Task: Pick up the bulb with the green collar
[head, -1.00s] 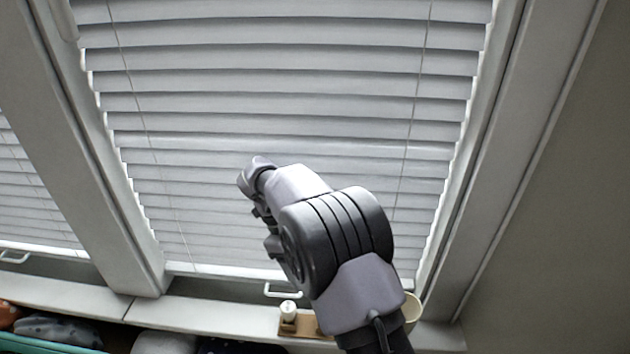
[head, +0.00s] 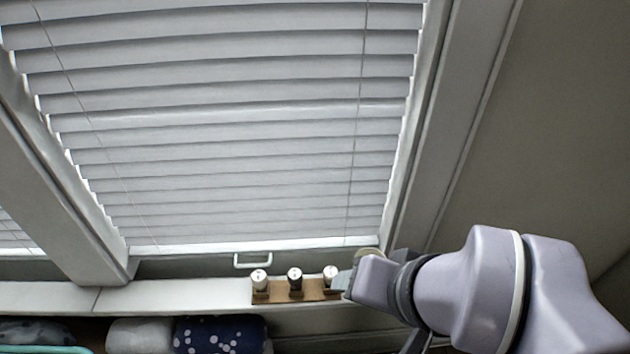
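Three small bulb-like pieces with pale round tops stand in a row on a brown wooden board (head: 277,295) on the sill under the window. The left one (head: 259,280) looks pale, the middle one (head: 295,279) has a dark body, and the right one (head: 330,274) is partly hidden by my gripper. I cannot make out a green collar on any of them. My gripper (head: 342,284) is at the board's right end, close beside the right piece. I cannot tell whether it touches that piece, and its fingers are too small and edge-on to read.
A cream round rim (head: 370,254) shows behind my gripper. A white window handle (head: 253,260) is above the board, with closed blinds (head: 240,150) behind. Rolled cushions, one white (head: 140,335) and one navy spotted (head: 220,335), lie below the sill at left.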

